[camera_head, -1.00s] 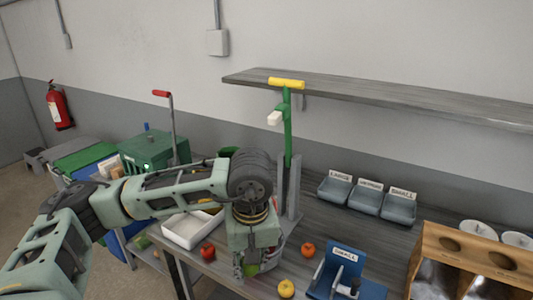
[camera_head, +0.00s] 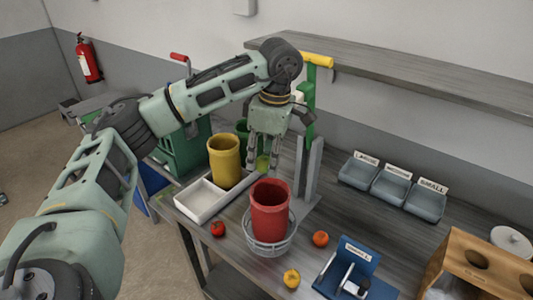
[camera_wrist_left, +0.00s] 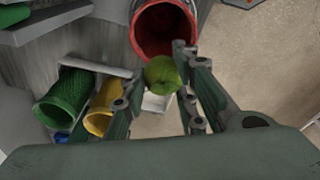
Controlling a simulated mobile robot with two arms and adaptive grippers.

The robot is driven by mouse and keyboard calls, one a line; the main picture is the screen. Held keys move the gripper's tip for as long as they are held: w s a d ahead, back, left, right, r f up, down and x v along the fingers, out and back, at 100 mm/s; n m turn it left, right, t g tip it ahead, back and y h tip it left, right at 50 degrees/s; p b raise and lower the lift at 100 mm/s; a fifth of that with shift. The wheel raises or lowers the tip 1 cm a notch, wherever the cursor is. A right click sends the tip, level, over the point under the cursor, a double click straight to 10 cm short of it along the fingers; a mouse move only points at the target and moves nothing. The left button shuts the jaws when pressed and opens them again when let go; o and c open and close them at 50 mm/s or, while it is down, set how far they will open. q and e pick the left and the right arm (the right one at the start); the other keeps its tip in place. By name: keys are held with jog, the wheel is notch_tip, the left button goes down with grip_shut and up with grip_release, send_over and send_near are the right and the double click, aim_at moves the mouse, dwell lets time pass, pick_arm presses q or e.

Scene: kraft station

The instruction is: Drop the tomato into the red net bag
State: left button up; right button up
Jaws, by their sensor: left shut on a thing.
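The red net bag (camera_head: 271,210) stands upright with its mouth open in a round wire basket (camera_head: 270,246) on the table. Its red mouth also shows at the top of the left wrist view (camera_wrist_left: 137,30). My left gripper (camera_head: 263,160) points down behind the bag and above it. It is shut on a green round fruit (camera_head: 263,163), perhaps a green tomato, which shows between the fingers in the left wrist view (camera_wrist_left: 162,75), beside the bag's mouth. A red tomato-like fruit (camera_head: 218,229) lies on the table left of the basket. My right gripper is not in view.
A yellow bag (camera_head: 224,170) and a green bag (camera_head: 243,138) stand behind a white tray (camera_head: 200,211). A green post with a yellow handle (camera_head: 316,60) rises close right of my gripper. Orange (camera_head: 320,239) and yellow (camera_head: 291,278) fruits lie right of the basket.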

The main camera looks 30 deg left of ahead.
aim_at(267, 158)
pick_arm(q)
jog(key=f+b, duration=0.1)
jog(key=f, duration=0.2)
jog(key=shift+w+f, duration=0.15)
jog(key=shift+w, duration=0.05)
jog(key=shift+b, duration=0.3)
jog(key=shift+s, duration=0.1)
jog(key=o, duration=1.1)
jog(key=shift+o, duration=0.2)
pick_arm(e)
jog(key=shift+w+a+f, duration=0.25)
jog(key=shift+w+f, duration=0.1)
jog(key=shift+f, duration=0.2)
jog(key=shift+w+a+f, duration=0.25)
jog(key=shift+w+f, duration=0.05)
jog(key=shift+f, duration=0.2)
